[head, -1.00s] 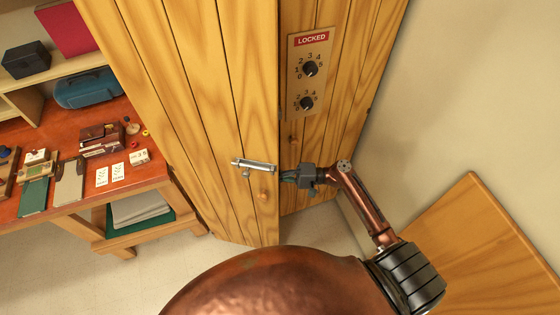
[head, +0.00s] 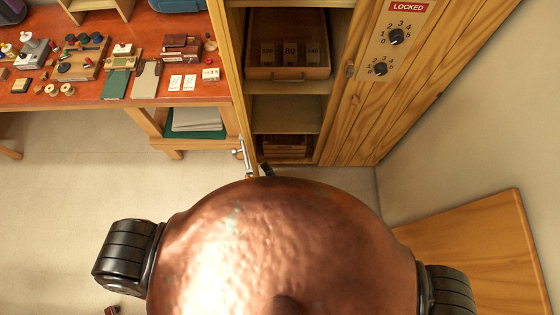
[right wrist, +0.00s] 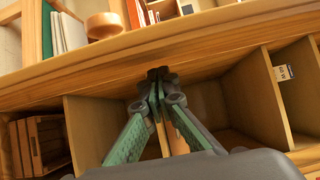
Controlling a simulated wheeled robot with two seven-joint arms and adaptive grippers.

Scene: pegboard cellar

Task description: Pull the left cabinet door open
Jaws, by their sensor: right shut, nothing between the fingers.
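The left cabinet door (head: 235,80) stands swung open in the head view, seen almost edge-on, on the left side of the cabinet opening. Its metal bolt (head: 241,157) shows near the door's lower end. My right gripper (head: 266,170) shows only as a small dark part beside the door's lower end, mostly hidden behind my copper body. In the right wrist view my right gripper (right wrist: 154,95) has its green fingers shut together with nothing between them, close to a wooden edge. I cannot tell whether they touch it. My left gripper is not in view.
The right cabinet door (head: 365,120) is shut, with a LOCKED panel (head: 397,40) and two dials. Inside the cabinet are a wooden drawer (head: 288,50) and a crate (head: 285,146). A cluttered red-topped bench (head: 130,98) stands left. Floor before it is mostly clear.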

